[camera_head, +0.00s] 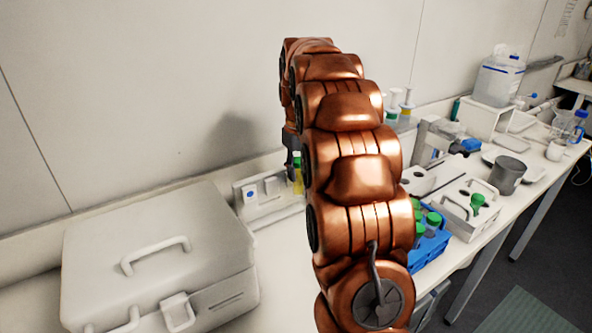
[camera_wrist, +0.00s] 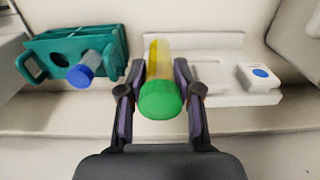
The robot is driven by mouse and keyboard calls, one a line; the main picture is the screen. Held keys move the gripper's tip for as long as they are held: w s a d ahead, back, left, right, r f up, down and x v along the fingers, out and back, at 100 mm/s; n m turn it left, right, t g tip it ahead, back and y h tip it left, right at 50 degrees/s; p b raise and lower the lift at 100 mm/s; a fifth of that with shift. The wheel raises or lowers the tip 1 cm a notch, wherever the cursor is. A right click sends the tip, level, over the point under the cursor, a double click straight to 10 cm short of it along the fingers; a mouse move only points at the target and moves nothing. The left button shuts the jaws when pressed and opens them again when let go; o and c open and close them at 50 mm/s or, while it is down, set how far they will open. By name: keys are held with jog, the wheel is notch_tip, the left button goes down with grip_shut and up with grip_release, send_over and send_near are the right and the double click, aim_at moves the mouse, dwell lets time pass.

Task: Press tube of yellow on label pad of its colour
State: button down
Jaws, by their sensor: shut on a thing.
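My gripper (camera_wrist: 160,100) is shut on the yellow tube (camera_wrist: 159,60), whose fingers hold it from both sides. The tube has a green cap (camera_wrist: 160,100) facing the wrist camera and yellow contents. In the head view the yellow tube (camera_head: 298,182) is beside the white label board (camera_head: 284,208), below the end of my arm. A pad with a blue dot (camera_wrist: 262,76) sits on the board, apart from the tube, and also shows in the head view (camera_head: 250,195). No yellow pad shows. I cannot tell whether the tube touches the board.
A teal rack (camera_wrist: 40,55) with a blue-capped tube (camera_wrist: 85,72) stands left in the wrist view. In the head view, a large pale case (camera_head: 150,250) fills the left bench. A blue rack (camera_head: 430,248), a white holder (camera_head: 475,222) and a grey mug (camera_head: 508,175) stand right of my arm.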

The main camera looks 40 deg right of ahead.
jog(key=s+b, duration=0.1)
jog(key=s, duration=0.1)
jog(key=s+b, duration=0.1)
jog(key=s, duration=0.2)
jog(key=shift+s+a+f, duration=0.1)
jog(key=shift+s+a, duration=0.1)
dwell(0.6)
dwell(0.4)
